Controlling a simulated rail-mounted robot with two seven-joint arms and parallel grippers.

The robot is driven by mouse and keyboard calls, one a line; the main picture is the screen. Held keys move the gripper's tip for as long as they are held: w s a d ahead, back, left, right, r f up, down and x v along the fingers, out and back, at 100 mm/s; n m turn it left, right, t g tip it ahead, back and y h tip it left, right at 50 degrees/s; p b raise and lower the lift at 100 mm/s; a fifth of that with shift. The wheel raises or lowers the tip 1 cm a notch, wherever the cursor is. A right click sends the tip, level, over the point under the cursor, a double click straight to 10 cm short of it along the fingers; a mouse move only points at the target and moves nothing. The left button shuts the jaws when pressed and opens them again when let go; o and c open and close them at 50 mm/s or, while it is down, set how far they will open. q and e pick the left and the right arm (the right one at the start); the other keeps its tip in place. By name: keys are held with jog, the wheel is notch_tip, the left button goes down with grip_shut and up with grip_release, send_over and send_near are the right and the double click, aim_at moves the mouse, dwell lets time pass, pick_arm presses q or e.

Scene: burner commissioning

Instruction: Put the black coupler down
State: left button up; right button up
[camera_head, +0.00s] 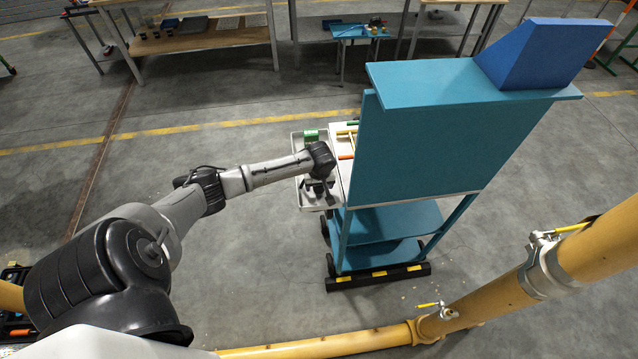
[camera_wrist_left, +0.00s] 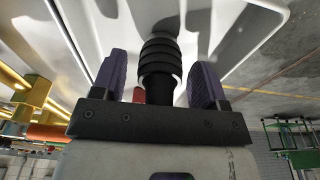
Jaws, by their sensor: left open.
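The black coupler (camera_wrist_left: 160,58), a ribbed cylinder, lies between the two purple-grey fingers of my left gripper (camera_wrist_left: 158,76) in the left wrist view. The gripper is open, with a gap on both sides of the coupler. The coupler appears to rest at the white tray (camera_wrist_left: 85,30), though its contact with the tray is not clear. In the head view my left gripper (camera_head: 322,191) is over the light tray (camera_head: 308,203) on the left side of the teal cart; the coupler cannot be made out there. My right gripper is not in view.
The teal cart (camera_head: 430,150) has a tall panel right of the tray. A yellow pipe (camera_head: 330,345) runs along the front. Open floor (camera_head: 230,270) lies left of the cart.

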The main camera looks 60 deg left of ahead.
aim_at(320, 187)
pick_arm(q)
jog(key=shift+r, duration=0.15)
notch_tip(320, 187, up, 10)
jog(key=d+r+p, duration=0.1)
jog(key=d+p, duration=0.1)
jog(key=p, duration=0.1)
jog(key=s+d+f+m+t+h, duration=0.1)
jog(key=s+d+f+m, duration=0.3)
jog(key=d, duration=0.5)
jog(key=s+d+f+m, duration=0.3)
jog(key=s+d+m, duration=0.2)
jog(key=s+d, duration=0.3)
jog(key=s+d+r+m+t, duration=0.2)
jog(key=s+d+r+m, duration=0.4)
jog(key=s+d, duration=0.5)
jog(key=shift+d+m+h, duration=0.15)
jog(key=shift+m+h, duration=0.15)
jog(key=shift+h, duration=0.1)
jog(key=shift+s, duration=0.1)
